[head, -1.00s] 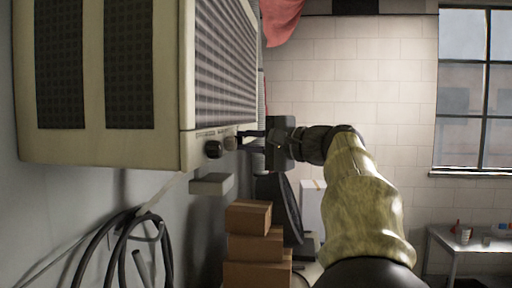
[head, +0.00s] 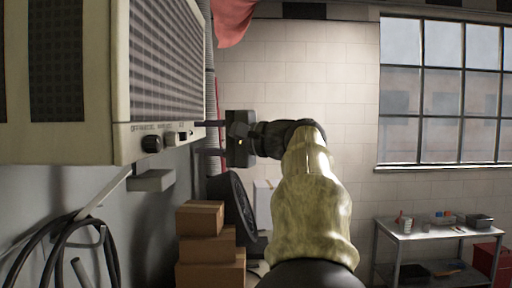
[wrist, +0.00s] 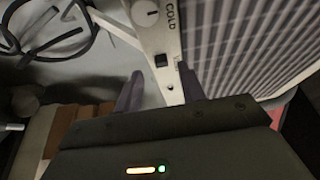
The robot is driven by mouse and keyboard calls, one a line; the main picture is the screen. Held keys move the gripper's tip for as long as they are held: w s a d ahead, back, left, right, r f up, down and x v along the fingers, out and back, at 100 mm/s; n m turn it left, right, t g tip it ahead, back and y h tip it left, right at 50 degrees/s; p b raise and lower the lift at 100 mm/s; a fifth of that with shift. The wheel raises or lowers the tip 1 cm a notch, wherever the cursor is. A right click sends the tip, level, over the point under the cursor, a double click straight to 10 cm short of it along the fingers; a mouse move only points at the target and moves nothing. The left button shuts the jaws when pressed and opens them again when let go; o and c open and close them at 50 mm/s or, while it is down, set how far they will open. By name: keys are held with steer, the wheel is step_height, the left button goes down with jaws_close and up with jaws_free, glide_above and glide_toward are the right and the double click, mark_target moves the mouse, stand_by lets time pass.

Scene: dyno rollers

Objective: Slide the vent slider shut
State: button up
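The vent slider (wrist: 162,60) shows in the wrist view as a small black square tab on the cream control strip, below the COLD label and beside a short pale slot. In the head view the slider (head: 184,135) is a small dark tab near the right end of the strip on the wall unit (head: 122,100). My gripper (wrist: 160,80) is open, with its two purple-grey fingers apart and the strip showing between them. In the head view my gripper (head: 201,137) is at the strip's right end, pointing left. I cannot tell whether a finger touches the unit.
A small grey box (head: 151,180) is below the unit. Stacked cardboard boxes (head: 208,245) and a coiled black hose (head: 65,250) are lower down. A metal table (head: 428,232) stands at the right.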

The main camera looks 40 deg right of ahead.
steer(key=b+v, duration=0.4)
steer(key=v, duration=1)
steer(key=w+a+f+m+g+h, duration=0.1)
steer(key=w+f+g, duration=0.1)
steer(key=w+f, duration=0.55)
steer(key=w+f+m+g+h, duration=0.15)
steer(key=w+f, duration=0.35)
steer(key=f, duration=0.5)
steer(key=w+a+f+n+g+b, duration=0.15)
steer(key=a+f, duration=0.25)
steer(key=f, duration=0.4)
steer(key=w+a+f+g, duration=0.1)
steer(key=a+f+g, duration=0.2)
steer(key=f, duration=0.6)
steer(key=s+a+f+n+g+h, duration=0.1)
steer(key=s+a+f+n, duration=0.3)
steer(key=f, duration=0.5)
steer(key=s+a+f+n+g+h+b, duration=0.1)
steer(key=s+a+f+n+g+h, duration=0.1)
steer(key=a+f, duration=0.6)
steer(key=s+a+f+n+g+h, duration=0.2)
steer(key=s+a+f+n, duration=0.4)
steer(key=f, duration=0.4)
steer(key=shift+s+f+n+g, duration=0.4)
steer(key=shift+s+n, duration=0.05)
steer(key=shift+n, duration=0.65)
